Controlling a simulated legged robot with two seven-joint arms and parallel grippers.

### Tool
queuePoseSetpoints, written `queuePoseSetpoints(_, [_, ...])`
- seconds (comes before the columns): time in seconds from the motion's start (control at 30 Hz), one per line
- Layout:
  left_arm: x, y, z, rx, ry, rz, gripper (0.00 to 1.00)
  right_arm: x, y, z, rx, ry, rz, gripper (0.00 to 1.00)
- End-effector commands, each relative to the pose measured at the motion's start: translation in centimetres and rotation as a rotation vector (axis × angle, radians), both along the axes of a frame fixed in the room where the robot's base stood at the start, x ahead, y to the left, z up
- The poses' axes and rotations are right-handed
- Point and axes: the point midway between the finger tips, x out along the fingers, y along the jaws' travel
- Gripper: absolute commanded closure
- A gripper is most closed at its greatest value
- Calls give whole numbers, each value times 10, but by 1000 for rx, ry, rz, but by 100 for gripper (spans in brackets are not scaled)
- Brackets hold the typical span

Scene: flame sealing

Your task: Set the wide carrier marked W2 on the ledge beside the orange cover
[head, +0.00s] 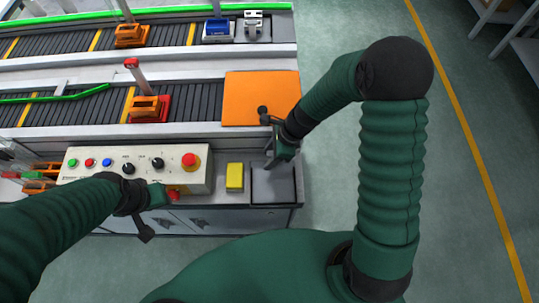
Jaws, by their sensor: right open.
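The orange cover (250,92) lies flat at the right end of the nearer conveyor. No W2 mark is legible. Carriers in view include an orange one (132,40) and a blue one (217,36) on the far conveyor, and an orange-red one (150,113) on the nearer conveyor. My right gripper (272,163) is open and empty, over the grey ledge (273,190) in front of the cover. My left gripper (168,194) is at the front edge of the control box, by a red part; its fingers are too small to read.
The control box (105,165) has several buttons and knobs, with a red stop button (190,162). A yellow block (235,177) stands between the box and the ledge. A grey-white fixture (253,24) is at the far right end.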

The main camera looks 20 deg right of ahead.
Motion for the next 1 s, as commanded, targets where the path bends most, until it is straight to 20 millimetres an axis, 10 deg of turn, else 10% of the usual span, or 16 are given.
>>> queuePoseSetpoints(0.4, [0, 0, 23, 0, 0, 0, 64, -8, -37, 98, -1, -5, 0, 56])
queuePoseSetpoints(0.63, [0, 0, 25, 0, 0, 0, 64, -15, -46, 117, -26, -21, 59, 56])
queuePoseSetpoints(1.0, [0, 0, 25, 0, 0, 0, 64, -87, -68, 129, -500, -401, 1502, 56])
